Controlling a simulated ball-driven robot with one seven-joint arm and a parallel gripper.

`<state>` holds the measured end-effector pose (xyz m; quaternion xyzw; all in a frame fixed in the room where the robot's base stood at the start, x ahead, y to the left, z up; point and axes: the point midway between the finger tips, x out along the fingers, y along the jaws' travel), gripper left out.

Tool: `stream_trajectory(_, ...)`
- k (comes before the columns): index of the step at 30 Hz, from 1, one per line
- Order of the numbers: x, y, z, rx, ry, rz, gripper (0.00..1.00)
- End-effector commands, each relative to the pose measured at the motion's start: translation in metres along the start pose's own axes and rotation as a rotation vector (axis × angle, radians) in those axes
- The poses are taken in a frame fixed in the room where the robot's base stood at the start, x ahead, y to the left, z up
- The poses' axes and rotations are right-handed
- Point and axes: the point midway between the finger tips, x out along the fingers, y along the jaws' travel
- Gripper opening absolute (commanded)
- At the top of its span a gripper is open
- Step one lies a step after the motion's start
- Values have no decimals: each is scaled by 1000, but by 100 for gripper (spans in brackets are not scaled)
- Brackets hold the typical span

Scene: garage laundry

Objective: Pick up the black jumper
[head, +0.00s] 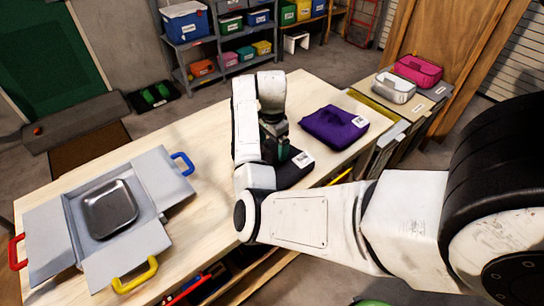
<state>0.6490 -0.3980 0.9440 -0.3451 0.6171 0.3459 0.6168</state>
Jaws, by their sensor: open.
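The black jumper (291,175) lies folded on the wooden table (213,262), with a white label on it at its right. My arm hides its left part. My gripper (281,154) points down over the jumper near its far edge. The gripper is open. I cannot tell whether its fingers touch the cloth, as the arm blocks much of the view.
A folded purple garment (335,127) lies right of the jumper. A grey box with open flaps (150,243) and a metal pan (110,208) inside is at the left. Pink (418,70) and white (394,88) bundles sit beyond the table.

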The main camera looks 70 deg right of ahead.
Motion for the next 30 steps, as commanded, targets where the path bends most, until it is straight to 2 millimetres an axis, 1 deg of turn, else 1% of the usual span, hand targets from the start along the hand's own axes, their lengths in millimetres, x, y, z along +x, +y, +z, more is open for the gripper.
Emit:
stream_trajectory(4,13,0,0,-1,0,1,100)
stream_trajectory(11,15,0,0,-1,0,-1,100)
stream_trajectory(12,15,0,0,-1,0,-1,98)
stream_trajectory(30,14,0,0,-1,0,-2,41)
